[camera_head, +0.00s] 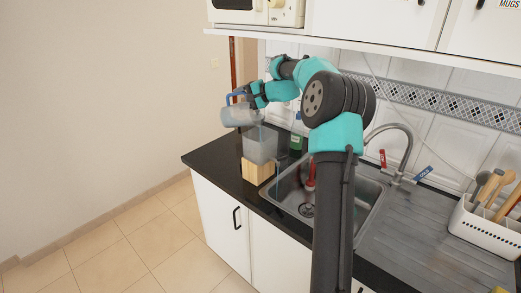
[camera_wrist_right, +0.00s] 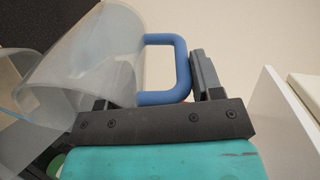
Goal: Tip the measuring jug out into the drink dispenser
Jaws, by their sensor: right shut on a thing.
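The measuring jug (camera_head: 236,116) is clear with a blue handle (camera_wrist_right: 181,68). It is tipped well over, above and slightly left of the drink dispenser. My right gripper (camera_head: 257,96) is shut on the jug's handle; the jug's clear wall (camera_wrist_right: 95,55) fills the upper left of the right wrist view. The drink dispenser (camera_head: 260,147) is a clear box on a light wooden stand (camera_head: 257,172) near the counter's left end. A thin pale blue streak shows at the dispenser; I cannot tell if it is liquid. My left gripper is out of view.
A green bottle (camera_head: 296,136) stands behind the dispenser, beside the sink (camera_head: 290,190) with its curved tap (camera_head: 407,150). A white utensil holder (camera_head: 477,224) is at the right. Wall cupboards (camera_head: 375,25) hang above. The floor at left is clear.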

